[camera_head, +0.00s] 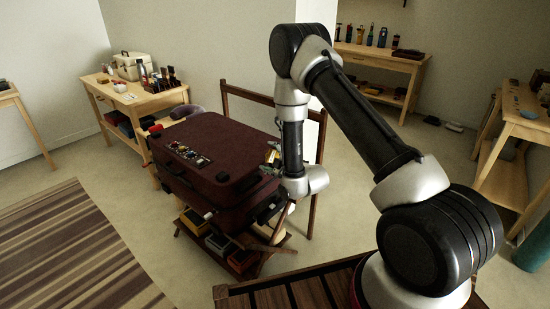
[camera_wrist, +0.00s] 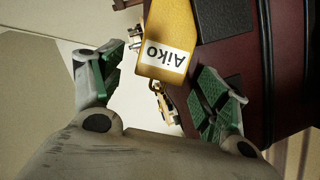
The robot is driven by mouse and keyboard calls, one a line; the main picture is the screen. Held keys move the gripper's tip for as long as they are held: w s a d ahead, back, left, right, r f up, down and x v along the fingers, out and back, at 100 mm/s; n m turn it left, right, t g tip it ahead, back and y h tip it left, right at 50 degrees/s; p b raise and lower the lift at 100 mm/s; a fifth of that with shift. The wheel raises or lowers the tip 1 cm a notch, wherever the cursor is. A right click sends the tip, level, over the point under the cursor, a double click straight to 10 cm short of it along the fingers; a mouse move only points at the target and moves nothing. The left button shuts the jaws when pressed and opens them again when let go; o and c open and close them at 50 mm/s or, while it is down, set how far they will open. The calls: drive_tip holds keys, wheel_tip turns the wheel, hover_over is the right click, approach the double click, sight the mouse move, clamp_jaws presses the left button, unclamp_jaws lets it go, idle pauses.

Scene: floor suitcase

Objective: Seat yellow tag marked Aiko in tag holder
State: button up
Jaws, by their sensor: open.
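The yellow tag (camera_wrist: 165,18) has a white label reading Aiko, upside down in the wrist view. It is at top centre, between the two green-padded fingers of my gripper (camera_wrist: 160,78). My gripper is open, and neither finger clearly touches the tag. The maroon suitcase (camera_wrist: 261,95) fills the right of the wrist view. In the head view the suitcase (camera_head: 225,140) lies on a low wooden stand, with my arm's end at its right side. Small brass-coloured hardware (camera_wrist: 167,103) shows below the tag. I cannot tell which part is the tag holder.
Several dark and yellow items (camera_head: 222,243) sit low on the stand under the suitcase. A wooden frame (camera_head: 262,98) rises behind it. A side table (camera_head: 140,98) stands at the back left. A striped rug (camera_head: 70,250) and open floor lie to the left.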

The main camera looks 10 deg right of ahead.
drive_tip(key=shift+w, duration=0.25)
drive_tip(key=c, duration=1)
